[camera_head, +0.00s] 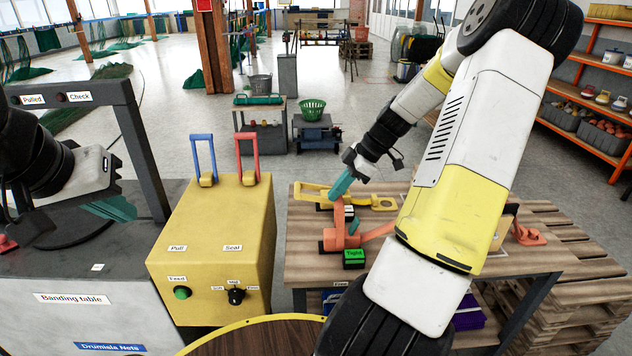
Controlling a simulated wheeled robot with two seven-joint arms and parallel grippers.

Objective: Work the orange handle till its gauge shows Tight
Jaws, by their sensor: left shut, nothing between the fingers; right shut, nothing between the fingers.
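An orange hand tool (338,233) sits on the wooden workbench (300,262), right of the yellow machine. Its orange handle (378,231) runs to the right and is partly hidden behind my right arm. A small block at its front, the gauge (354,257), has a green face reading "Tight". My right gripper (340,187), with teal fingers, is shut and empty above the orange tool. Whether it touches the tool is unclear. My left gripper (112,208) is shut and empty over the banding table at the left, with part of its arm cut off by the frame.
A yellow flat tool (382,203) lies behind the orange one. The yellow machine (212,225) has a blue lever (204,158) marked Pull and a red lever (246,158) marked Seal. The banding table (70,300) has a dark frame (140,150). Pallets (590,270) stand at right.

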